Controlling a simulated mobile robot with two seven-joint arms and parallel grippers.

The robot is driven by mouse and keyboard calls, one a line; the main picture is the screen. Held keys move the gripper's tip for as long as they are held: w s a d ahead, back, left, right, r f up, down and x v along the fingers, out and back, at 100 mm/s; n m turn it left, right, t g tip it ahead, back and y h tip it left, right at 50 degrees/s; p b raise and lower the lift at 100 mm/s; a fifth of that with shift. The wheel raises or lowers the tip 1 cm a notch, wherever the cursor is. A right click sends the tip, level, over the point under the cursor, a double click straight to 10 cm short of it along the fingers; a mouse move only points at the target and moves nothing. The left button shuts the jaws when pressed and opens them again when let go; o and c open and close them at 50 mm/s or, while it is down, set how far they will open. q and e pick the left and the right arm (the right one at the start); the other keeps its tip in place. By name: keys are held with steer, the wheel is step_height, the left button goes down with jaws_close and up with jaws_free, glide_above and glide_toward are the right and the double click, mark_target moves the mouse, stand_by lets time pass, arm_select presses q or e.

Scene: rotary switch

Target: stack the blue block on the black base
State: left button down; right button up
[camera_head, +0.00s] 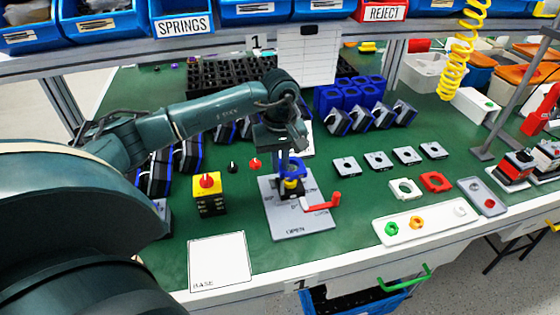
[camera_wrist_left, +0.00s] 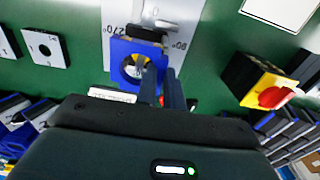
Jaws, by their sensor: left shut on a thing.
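My left gripper (camera_head: 288,152) comes down over the grey plate (camera_head: 300,222) and is shut on the blue block (camera_head: 297,166). In the left wrist view the blue block (camera_wrist_left: 121,50), with a round hole, sits at the fingertips (camera_wrist_left: 161,78). The fingers cover part of it. The black base (camera_head: 289,194) is on the grey plate just below the block, with a yellow part (camera_head: 292,184) showing on it. In the left wrist view the black base (camera_wrist_left: 147,34) shows just beyond the block. I cannot tell whether block and base touch. My right gripper is out of view.
A red crank handle (camera_head: 325,203) sticks out right of the base. A yellow and black switch box (camera_head: 208,200) with a red knob stands to the left. A white BASE card (camera_head: 218,262) lies in front. Grey square plates (camera_head: 376,161) lie to the right.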

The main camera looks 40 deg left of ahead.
arm_select(q)
steer(key=shift+f+b, duration=0.55)
steer(key=shift+f, duration=0.15)
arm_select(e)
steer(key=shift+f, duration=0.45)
arm_select(q)
steer(key=c, duration=1.4)
jaws_free()
steer(key=shift+c, duration=0.2)
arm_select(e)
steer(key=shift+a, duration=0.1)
arm_select(q)
steer(key=shift+d+r, duration=0.1)
steer(key=shift+r, duration=0.05)
step_height(320, 180, up, 13)
steer(key=shift+a, duration=0.2)
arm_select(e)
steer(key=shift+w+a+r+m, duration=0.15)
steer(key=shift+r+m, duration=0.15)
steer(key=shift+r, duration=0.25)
arm_select(q)
steer(key=shift+s, duration=0.15)
